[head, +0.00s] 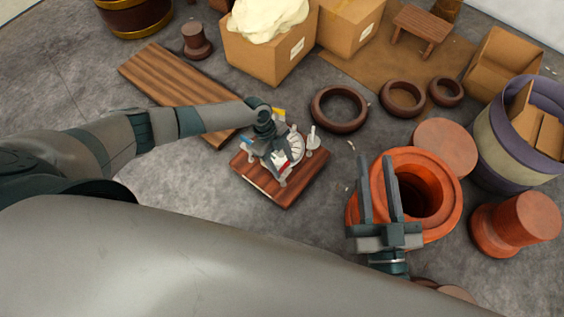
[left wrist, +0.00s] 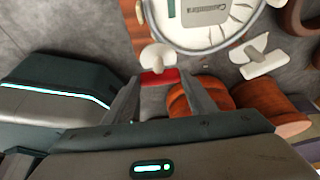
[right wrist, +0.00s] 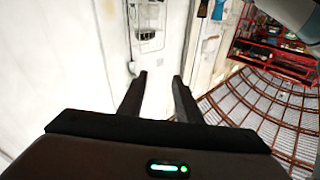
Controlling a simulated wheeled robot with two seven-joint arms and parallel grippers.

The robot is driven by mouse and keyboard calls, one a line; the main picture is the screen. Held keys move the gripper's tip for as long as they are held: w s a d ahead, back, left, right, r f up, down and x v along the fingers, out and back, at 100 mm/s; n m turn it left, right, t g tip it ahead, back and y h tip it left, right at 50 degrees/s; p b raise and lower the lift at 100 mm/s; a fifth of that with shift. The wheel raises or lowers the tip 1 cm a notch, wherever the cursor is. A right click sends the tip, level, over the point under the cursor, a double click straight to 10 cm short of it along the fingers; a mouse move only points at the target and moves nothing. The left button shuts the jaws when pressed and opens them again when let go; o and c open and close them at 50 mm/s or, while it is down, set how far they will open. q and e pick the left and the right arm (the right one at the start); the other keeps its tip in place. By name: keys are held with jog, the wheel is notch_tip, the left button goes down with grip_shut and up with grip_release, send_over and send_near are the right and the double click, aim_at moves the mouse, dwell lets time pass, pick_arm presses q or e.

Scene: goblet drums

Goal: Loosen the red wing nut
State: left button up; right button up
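A pale round dial-like device (head: 278,150) stands on a reddish-brown wooden board (head: 289,197) in the head view. The red wing nut (head: 281,161) shows as a small red patch at its near side. In the left wrist view the red wing nut (left wrist: 158,77) lies between the fingertips of my left gripper (left wrist: 158,84), with a white rounded piece just beyond it. The left fingers look apart, one at each side of the red; contact cannot be told. My right gripper (head: 378,190) is open and empty, over an orange drum shell, away from the board.
An orange goblet drum shell (head: 442,215) stands at the right, with another orange piece (head: 515,225) farther right. Dark rings (head: 339,109) lie behind the board. Cardboard boxes (head: 268,55) and planks (head: 180,88) are at the back. Bare floor lies between the board and shell.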

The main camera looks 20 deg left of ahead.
pick_arm(q)
jog(key=shift+c, duration=1)
